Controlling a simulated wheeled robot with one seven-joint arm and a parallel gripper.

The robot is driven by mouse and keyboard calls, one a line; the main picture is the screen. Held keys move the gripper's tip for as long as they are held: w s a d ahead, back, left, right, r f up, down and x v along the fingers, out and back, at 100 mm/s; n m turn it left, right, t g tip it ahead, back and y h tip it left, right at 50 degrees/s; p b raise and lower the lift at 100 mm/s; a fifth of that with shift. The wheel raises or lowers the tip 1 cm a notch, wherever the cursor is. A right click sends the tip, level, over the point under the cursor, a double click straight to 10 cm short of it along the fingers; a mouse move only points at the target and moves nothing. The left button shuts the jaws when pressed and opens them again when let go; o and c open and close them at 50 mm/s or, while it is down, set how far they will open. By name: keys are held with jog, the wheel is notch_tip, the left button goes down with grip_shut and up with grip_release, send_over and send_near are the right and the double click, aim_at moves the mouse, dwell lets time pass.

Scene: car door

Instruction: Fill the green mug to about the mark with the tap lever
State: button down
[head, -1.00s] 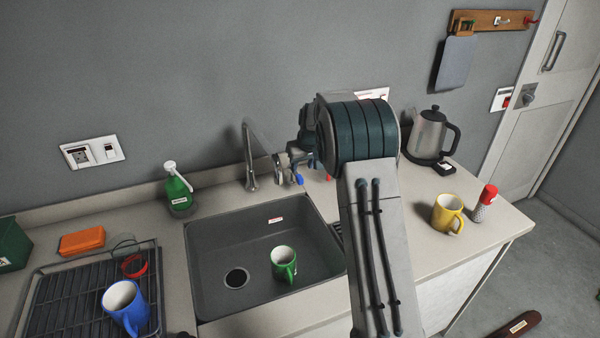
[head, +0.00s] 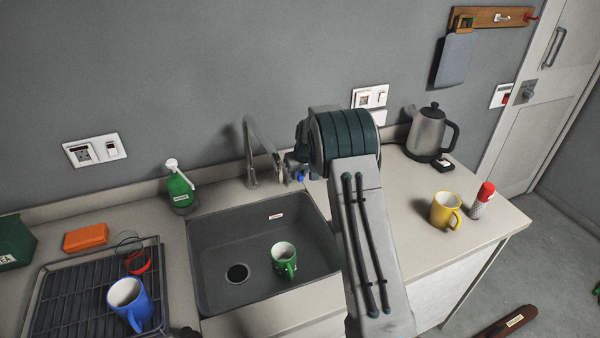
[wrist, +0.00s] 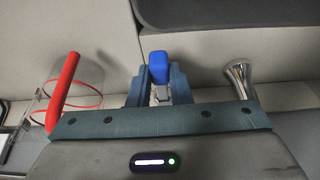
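The green mug (head: 284,266) stands upright in the dark sink, right of the drain; its water level and any mark are too small to tell. The chrome tap spout (head: 250,155) rises behind the sink. The blue tap lever (head: 302,176) is beside my gripper, mostly hidden by my arm. In the wrist view the blue lever (wrist: 160,66) sits between the two fingers of my gripper (wrist: 157,84), which are close together on either side of its stem. A red stick-like part (wrist: 64,95) stands to the left there, and a chrome piece (wrist: 238,76) to the right.
A green soap bottle (head: 180,190) stands left of the tap. A blue mug (head: 128,300) is on the drying rack (head: 65,290). A yellow mug (head: 445,209), a red-capped shaker (head: 482,203) and a kettle (head: 428,133) stand on the right counter.

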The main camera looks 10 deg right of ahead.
jog(key=shift+w+d+n+g+y+b, duration=0.25)
jog(key=shift+d+n+b, duration=0.25)
jog(key=shift+n+b, duration=0.3)
jog(key=shift+w+d+n+y+b, duration=0.2)
jog(key=shift+d+n+y+b, duration=0.15)
jog(key=shift+d+n+b, duration=0.3)
jog(key=shift+w+d+n+g+y+b, duration=0.2)
jog(key=shift+d+n+y+b, duration=0.15)
jog(key=shift+n+b, duration=0.55)
jog(key=c, duration=1.3)
grip_release()
jog(key=shift+d, duration=0.1)
jog(key=b+v, duration=0.2)
jog(key=v, duration=1.2)
